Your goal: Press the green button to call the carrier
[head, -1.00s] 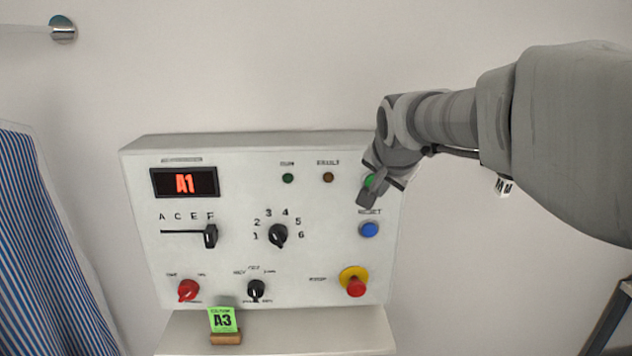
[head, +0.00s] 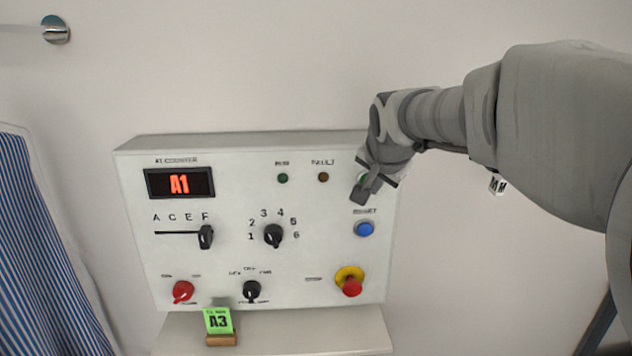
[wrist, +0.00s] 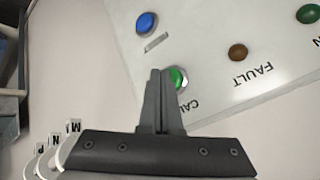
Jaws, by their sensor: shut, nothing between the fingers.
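The green call button (wrist: 178,79) shows in the wrist view beside my fingertips, partly covered by them; the letters "CAL" show near it. In the head view my gripper hides nearly all of it. My gripper (head: 360,192) is shut and empty, in front of the upper right of the white control panel (head: 225,232). In the wrist view my gripper (wrist: 160,74) overlaps the button's left edge. I cannot tell whether the fingertips touch it.
A blue reset button (head: 364,229) lies just below my gripper, and a red stop knob on yellow (head: 350,281) lower. Nearby are the green run lamp (head: 283,178) and brown fault lamp (head: 323,177). A green A3 card (head: 218,320) stands on the shelf. Striped cloth hangs left.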

